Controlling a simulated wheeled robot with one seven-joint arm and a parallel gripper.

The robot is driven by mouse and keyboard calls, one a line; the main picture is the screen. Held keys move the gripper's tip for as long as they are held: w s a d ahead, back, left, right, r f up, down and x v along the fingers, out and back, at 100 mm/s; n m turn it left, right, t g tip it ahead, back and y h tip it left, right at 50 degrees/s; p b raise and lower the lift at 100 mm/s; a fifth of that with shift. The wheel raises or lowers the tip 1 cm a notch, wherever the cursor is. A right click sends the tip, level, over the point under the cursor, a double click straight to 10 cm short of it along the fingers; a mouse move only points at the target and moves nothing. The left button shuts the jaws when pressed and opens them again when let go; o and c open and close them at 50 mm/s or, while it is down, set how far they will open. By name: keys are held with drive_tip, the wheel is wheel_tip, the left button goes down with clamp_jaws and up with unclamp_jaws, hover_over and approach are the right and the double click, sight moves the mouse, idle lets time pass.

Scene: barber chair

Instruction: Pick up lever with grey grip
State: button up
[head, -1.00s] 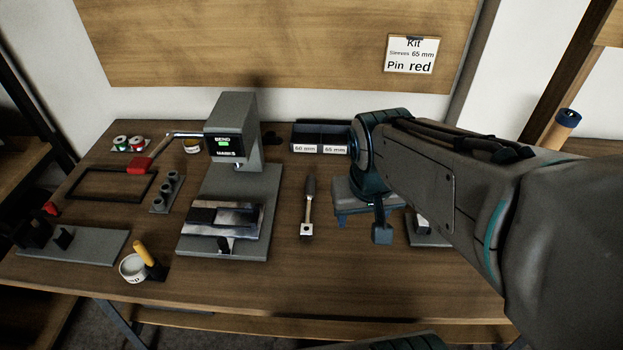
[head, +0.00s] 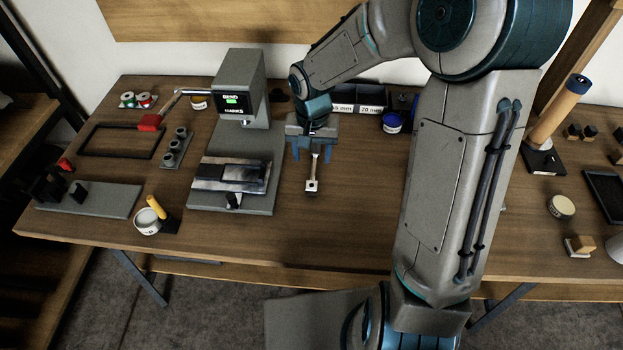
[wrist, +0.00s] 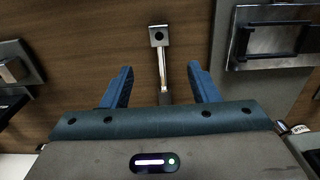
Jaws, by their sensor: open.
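The lever with grey grip lies on the wooden table in the middle of the head view. Its metal shaft and square holed end (head: 312,182) point toward the table's front edge, and the grey grip is hidden under my gripper. In the wrist view the lever's shaft (wrist: 162,70) runs between the fingers, with its square end beyond them and a bit of the darker grip near the palm. My gripper (head: 311,165) is open above the lever, one blue finger on each side. It also shows in the wrist view (wrist: 160,85), with no clear contact on the lever.
A grey bending press (head: 240,120) with a metal plate stands just left of the lever. Labelled bins (head: 370,109) and a blue-lidded jar (head: 392,122) are behind and right. A white cup (head: 147,222) stands front left. The table in front of the lever is clear.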

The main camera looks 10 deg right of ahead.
sight(312, 181)
wheel_tip(312, 181, down, 11)
drive_tip(key=shift+w+f, duration=0.15)
drive_tip(key=shift+f, duration=0.05)
idle(0.4)
clamp_jaws()
